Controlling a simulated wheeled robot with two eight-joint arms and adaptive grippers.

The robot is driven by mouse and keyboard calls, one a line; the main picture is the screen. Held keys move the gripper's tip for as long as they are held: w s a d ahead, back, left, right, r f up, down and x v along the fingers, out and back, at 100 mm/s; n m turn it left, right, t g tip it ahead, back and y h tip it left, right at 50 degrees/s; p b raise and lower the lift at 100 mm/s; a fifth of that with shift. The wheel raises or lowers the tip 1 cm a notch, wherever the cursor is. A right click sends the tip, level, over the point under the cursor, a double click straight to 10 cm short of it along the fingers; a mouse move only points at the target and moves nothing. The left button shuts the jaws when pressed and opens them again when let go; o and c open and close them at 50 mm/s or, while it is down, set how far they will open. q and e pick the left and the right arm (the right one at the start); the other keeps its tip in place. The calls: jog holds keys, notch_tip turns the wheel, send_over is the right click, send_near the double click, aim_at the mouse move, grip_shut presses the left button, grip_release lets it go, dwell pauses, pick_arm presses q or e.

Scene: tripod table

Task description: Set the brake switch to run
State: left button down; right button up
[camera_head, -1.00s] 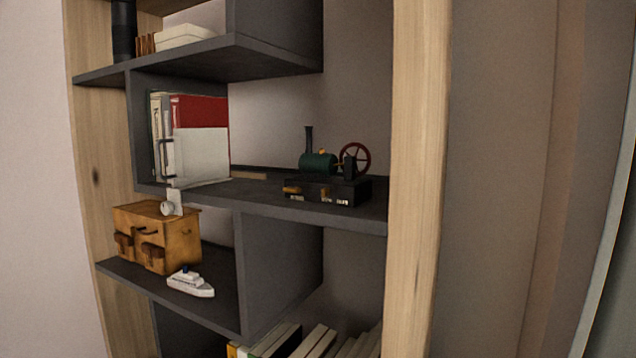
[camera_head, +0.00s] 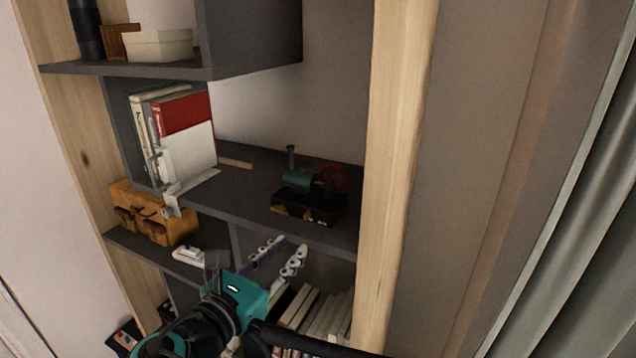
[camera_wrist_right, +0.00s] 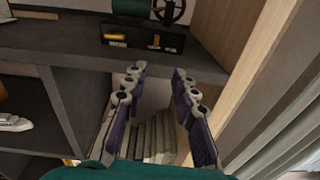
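A model steam engine with a green boiler (camera_head: 298,179) and red flywheel (camera_head: 334,178) stands on a black base (camera_head: 309,207) on the middle shelf. The right wrist view shows the front of this base (camera_wrist_right: 143,40), with a yellow lever (camera_wrist_right: 117,37) at left and another small yellow lever (camera_wrist_right: 155,42) near the middle. I cannot read which is the brake switch or its setting. My right gripper (camera_head: 290,246) is open and empty, below and in front of the shelf edge; its fingers (camera_wrist_right: 160,71) point up towards the base, apart from it. My left gripper is not in view.
The dark shelf (camera_head: 240,203) has free room left of the engine. A wooden post (camera_head: 392,180) stands close on the right. Books (camera_head: 186,140), a brown case (camera_head: 152,213) and a white toy boat (camera_head: 188,256) are left; more books (camera_head: 318,318) stand below.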

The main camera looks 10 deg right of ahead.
aim_at(305, 215)
jog(key=shift+n+t, duration=0.3)
jog(key=shift+n, duration=0.1)
jog(key=w+d, duration=0.1)
jog(key=w, duration=0.1)
jog(key=w+d+r+p, duration=0.1)
jog(key=w, duration=0.1)
jog(key=w+d+r, duration=0.1)
jog(key=w, duration=0.1)
jog(key=shift+d+r, duration=0.2)
jog(key=shift+d, duration=0.15)
jog(key=shift+s+a, duration=0.1)
jog(key=shift+a, duration=0.15)
jog(key=shift+d, duration=0.15)
grip_shut()
